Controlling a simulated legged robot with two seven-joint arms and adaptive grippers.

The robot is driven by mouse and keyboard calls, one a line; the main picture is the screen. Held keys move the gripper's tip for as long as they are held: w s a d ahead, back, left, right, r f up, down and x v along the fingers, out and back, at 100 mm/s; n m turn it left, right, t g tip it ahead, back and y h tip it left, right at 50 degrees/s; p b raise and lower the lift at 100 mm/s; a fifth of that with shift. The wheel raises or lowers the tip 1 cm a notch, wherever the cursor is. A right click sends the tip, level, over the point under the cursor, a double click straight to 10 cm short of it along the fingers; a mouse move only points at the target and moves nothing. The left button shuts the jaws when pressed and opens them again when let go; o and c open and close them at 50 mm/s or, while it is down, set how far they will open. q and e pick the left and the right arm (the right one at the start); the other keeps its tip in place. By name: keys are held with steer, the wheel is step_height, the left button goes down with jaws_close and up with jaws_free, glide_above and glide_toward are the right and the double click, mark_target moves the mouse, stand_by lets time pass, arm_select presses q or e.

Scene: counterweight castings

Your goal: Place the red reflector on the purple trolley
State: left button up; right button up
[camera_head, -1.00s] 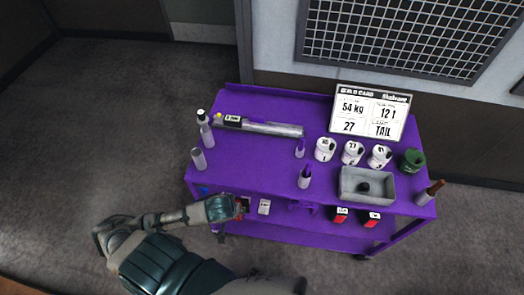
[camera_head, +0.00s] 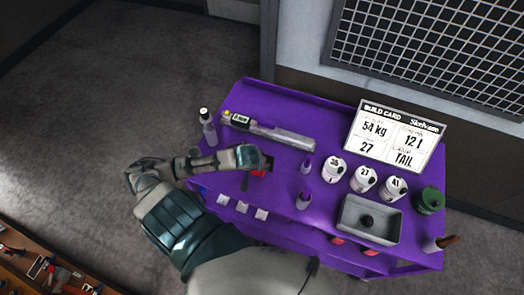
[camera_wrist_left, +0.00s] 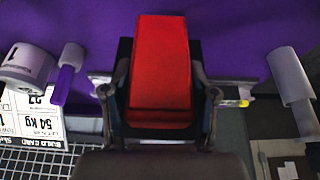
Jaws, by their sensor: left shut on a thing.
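My left gripper (camera_head: 264,164) is shut on the red reflector (camera_head: 260,171), which is mostly hidden by the gripper in the head view. In the left wrist view the reflector (camera_wrist_left: 160,62) is a red block lying between the fingers of the left gripper (camera_wrist_left: 160,108). The gripper is over the left front part of the purple trolley (camera_head: 288,182), in front of a grey tube-shaped tool. I cannot tell whether the reflector touches the trolley top. My right gripper is not in view.

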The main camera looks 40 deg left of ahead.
arm_select(q)
steer(key=w+a+f, duration=0.1)
steer(key=w, duration=0.1)
steer(key=w+a+f+p, duration=0.1)
steer(key=w+a+f, duration=0.1)
steer(key=w, duration=0.1)
steer(key=w+a+f, duration=0.1)
steer(key=w, duration=0.2)
steer(key=shift+w+a+f, duration=0.15)
steer(key=shift+a+f, duration=0.05)
steer(key=shift+f, duration=0.05)
steer(key=o, duration=1.3)
steer(key=shift+f, duration=0.1)
steer(key=shift+c, duration=0.2)
steer(key=shift+o, duration=0.3)
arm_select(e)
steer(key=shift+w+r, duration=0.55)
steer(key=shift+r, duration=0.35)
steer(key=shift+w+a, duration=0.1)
